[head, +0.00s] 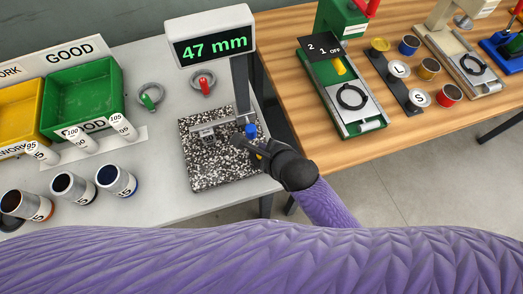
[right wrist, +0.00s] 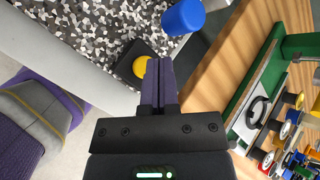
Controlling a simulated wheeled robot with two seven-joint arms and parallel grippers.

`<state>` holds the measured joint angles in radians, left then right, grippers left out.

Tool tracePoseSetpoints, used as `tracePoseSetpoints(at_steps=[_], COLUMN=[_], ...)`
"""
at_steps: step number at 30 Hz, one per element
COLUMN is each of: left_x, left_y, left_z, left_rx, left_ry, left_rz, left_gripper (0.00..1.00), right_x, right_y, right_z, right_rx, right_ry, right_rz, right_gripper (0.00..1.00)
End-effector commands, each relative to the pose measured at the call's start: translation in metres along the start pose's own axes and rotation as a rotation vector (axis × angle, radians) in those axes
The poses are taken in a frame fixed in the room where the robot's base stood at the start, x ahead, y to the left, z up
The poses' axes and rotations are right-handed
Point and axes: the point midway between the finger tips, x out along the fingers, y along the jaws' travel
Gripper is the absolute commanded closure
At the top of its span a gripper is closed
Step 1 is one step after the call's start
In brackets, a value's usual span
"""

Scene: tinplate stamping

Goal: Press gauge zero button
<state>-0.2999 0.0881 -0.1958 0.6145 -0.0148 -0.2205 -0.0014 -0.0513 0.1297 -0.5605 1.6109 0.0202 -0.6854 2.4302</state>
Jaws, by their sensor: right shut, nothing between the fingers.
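The gauge has a speckled stone base (head: 205,170) and a display (head: 211,47) reading 47 mm on a post. A yellow round button (right wrist: 141,66) on a dark block shows in the right wrist view, just left of my fingertips. A blue cylinder (head: 251,131) stands near it and also shows in the right wrist view (right wrist: 183,18). My right gripper (head: 258,148) is shut and empty over the base's right side. Its fingertips (right wrist: 159,64) overlap the button's edge in the picture; I cannot tell whether they touch it. My left gripper is out of view.
Green (head: 84,99) and yellow (head: 22,105) bins stand at left, with several cans (head: 73,187) in front. A red-handled ring (head: 203,82) lies behind the base. A wooden table (head: 400,140) with stamping fixtures (head: 343,95) is at right.

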Motion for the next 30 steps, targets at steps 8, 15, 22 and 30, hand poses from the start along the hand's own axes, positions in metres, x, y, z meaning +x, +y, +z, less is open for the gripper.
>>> tracePoseSetpoints(at_steps=[8, 15, 22, 30], left_x=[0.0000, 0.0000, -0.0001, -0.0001], left_y=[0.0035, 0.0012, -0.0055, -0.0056], left_z=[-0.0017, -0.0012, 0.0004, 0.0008], left_rx=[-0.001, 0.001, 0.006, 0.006], left_ry=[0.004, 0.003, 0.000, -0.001], left_rz=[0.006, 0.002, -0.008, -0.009], left_gripper=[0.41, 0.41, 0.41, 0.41], right_x=[0.0000, 0.0000, 0.0000, 0.0000], right_y=[0.0000, 0.0000, 0.0000, 0.0000], right_z=[0.0000, 0.0000, 0.0000, 0.0000], right_rx=[0.000, 0.000, 0.000, 0.000], right_ry=[0.000, 0.000, 0.000, 0.000], right_rz=[0.000, 0.000, 0.000, 0.000], right_gripper=[1.00, 1.00, 1.00, 1.00])
